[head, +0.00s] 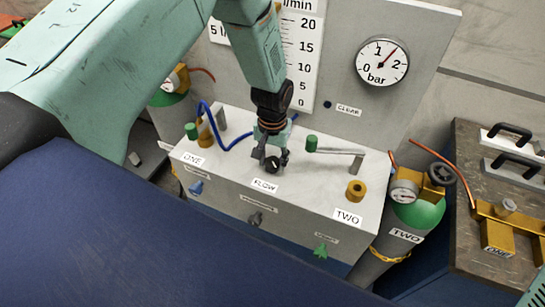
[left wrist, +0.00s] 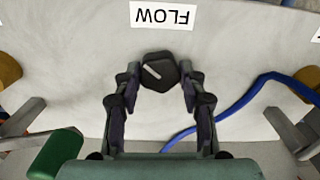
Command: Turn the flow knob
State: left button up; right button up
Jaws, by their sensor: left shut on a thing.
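The flow knob (left wrist: 159,72) is black with a pale pointer line, on the panel's top face beside the FLOW label (left wrist: 165,15). In the left wrist view it sits between my left gripper's fingertips (left wrist: 162,85), which touch its two sides. The pointer line lies slanted there. In the head view my left gripper (head: 271,160) reaches down from above onto the knob (head: 272,165), just behind the FLOW label (head: 264,185). The gripper is shut on the knob and partly hides it. My right gripper is not in view.
A green-handled lever (head: 311,143) stands right of the knob, with a brass fitting (head: 356,190) by TWO. A blue hose (head: 232,140) curves close on the left. A bar gauge (head: 382,61) is on the back panel. A green cylinder (head: 418,213) stands at right.

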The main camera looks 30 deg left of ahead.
aim_at(272, 162)
pick_arm(q)
jog(key=shift+n, duration=0.9)
jog(key=shift+s, duration=0.1)
jog(key=shift+f, duration=0.1)
jog(key=o, duration=1.1)
jog(key=shift+o, duration=0.2)
jog(key=shift+r, duration=0.3)
notch_tip(272, 162, up, 12)
jog(key=shift+f, duration=0.2)
